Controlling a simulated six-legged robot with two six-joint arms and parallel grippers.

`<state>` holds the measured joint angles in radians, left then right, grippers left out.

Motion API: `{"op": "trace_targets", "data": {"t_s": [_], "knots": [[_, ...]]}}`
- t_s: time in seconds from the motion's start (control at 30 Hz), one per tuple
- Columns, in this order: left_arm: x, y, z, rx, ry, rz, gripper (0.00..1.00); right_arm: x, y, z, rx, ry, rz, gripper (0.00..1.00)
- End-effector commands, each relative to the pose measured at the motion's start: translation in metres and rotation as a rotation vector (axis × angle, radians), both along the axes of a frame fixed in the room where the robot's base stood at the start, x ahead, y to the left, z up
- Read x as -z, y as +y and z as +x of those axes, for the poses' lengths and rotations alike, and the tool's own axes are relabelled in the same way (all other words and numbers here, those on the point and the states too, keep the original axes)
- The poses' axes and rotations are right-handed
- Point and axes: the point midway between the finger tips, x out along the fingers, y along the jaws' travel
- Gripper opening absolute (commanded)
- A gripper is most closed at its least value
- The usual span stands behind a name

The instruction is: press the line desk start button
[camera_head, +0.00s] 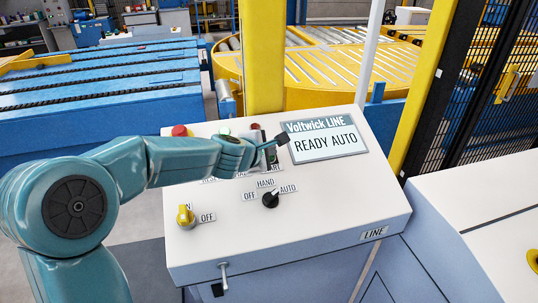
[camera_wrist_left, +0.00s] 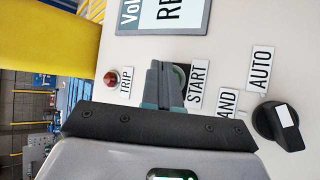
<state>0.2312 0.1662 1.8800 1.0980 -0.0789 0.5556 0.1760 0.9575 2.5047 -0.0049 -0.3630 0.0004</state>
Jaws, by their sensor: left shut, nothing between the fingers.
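The white sloped line desk (camera_head: 330,205) stands in front of me, its screen (camera_head: 325,143) reading "READY AUTO". My left gripper (camera_head: 268,156) is shut and empty, over the upper middle of the panel, left of the screen. In the left wrist view its closed fingertips (camera_wrist_left: 168,68) lie in front of the start button (camera_wrist_left: 187,70), beside the START label (camera_wrist_left: 198,84). Only a dark rim and some green of the button show. Whether the fingers touch it, I cannot tell. My right gripper is not in view.
A red button (camera_head: 180,131), a red TRIP lamp (camera_wrist_left: 111,78), a yellow switch (camera_head: 186,215) and a black HAND/AUTO selector (camera_head: 270,199) share the panel. A yellow post (camera_head: 261,60) rises behind the desk. A mesh fence (camera_head: 490,90) stands at right.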

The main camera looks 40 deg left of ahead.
Motion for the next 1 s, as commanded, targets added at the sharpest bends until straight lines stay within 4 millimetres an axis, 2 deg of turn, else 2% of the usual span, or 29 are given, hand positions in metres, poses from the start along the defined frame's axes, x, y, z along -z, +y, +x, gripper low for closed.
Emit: {"op": "trace_targets", "data": {"t_s": [1.0], "knots": [[0.0102, 0.003, 0.0024, -0.001, 0.001, -0.001, 0.0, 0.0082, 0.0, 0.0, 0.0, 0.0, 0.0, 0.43]]}}
